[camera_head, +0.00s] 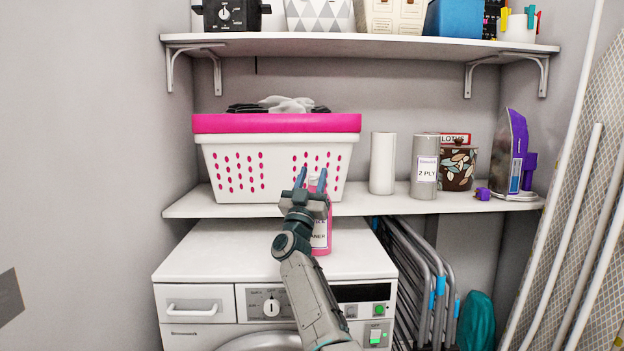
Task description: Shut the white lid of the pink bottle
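The pink bottle (322,236) stands upright on top of the white dryer, partly hidden behind my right arm and gripper. Its label shows in part beside the arm. I cannot make out the white lid or its angle against the white basket and behind the gripper. My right gripper (311,176) is in front of the bottle's upper part, with its two fingers pointing up and apart. No object is clearly held between them, and I cannot tell whether it touches the bottle. My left gripper is out of view.
A white basket with a pink rim (276,123) stands on the lower shelf (385,205) behind the bottle. A white roll (383,163), grey roll (424,166) and purple iron (515,155) stand to its right. The dryer top (222,250) is clear left of the bottle.

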